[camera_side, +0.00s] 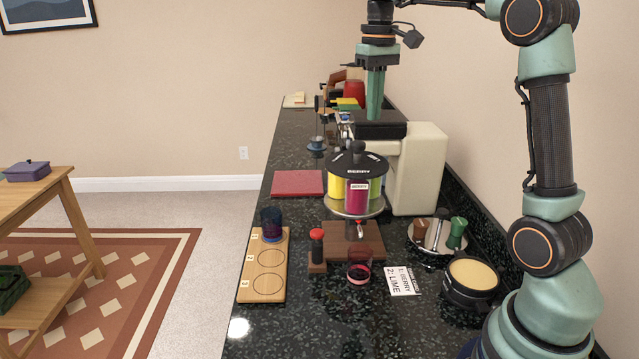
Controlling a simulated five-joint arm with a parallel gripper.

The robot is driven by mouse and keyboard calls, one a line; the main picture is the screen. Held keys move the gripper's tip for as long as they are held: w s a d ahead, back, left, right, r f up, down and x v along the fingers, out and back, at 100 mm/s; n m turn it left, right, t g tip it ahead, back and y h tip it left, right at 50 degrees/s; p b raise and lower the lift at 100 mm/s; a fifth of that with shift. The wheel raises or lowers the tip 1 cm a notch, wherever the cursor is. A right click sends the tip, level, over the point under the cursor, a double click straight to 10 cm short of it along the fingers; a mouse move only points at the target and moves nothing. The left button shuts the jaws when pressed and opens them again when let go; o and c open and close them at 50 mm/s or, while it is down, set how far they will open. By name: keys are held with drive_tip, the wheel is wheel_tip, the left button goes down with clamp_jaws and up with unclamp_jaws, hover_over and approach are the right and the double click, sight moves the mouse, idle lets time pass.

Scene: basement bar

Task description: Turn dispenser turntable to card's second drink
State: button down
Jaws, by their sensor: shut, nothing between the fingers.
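The dispenser turntable (341,163) has a black top and several coloured canisters around it. A magenta canister (357,196), whose label seems to read BERRY, faces the front, above the spout. The card (403,280) lies on the counter and reads "1: BERRY, 2: LIME". My gripper (376,127) is shut and empty, above and behind the turntable's right side. Its fingertips are hard to make out against the dark parts, and I cannot tell whether they touch the turntable.
A wooden board (245,284) with ring marks holds a dark blue glass (271,224). A red-tinted glass (360,266) stands before the dispenser, beside a red-topped handle (316,246). A cream housing (421,170), a utensil dish (421,251) and a round black container (471,300) stand right.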

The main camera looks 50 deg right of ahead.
hover_over(360, 169)
drive_tip(key=d, duration=0.3)
drive_tip(key=shift+s+a+f, duration=0.1)
drive_tip(key=shift+s+f, duration=0.05)
drive_tip(key=shift+f, duration=1.5)
drive_tip(key=shift+s+f, duration=0.15)
drive_tip(key=shift+f, duration=1.5)
drive_tip(key=shift+w, duration=0.35)
drive_tip(key=shift+a, duration=0.65)
drive_tip(key=shift+w+a, duration=0.1)
drive_tip(key=shift+a, duration=0.1)
drive_tip(key=shift+w+a+r, duration=0.1)
drive_tip(key=shift+w+a, duration=0.1)
drive_tip(key=shift+a, duration=0.05)
drive_tip(key=shift+s+a, duration=0.1)
drive_tip(key=shift+s+a, duration=0.15)
drive_tip(key=shift+s, duration=0.05)
drive_tip(key=shift+r, duration=2.95)
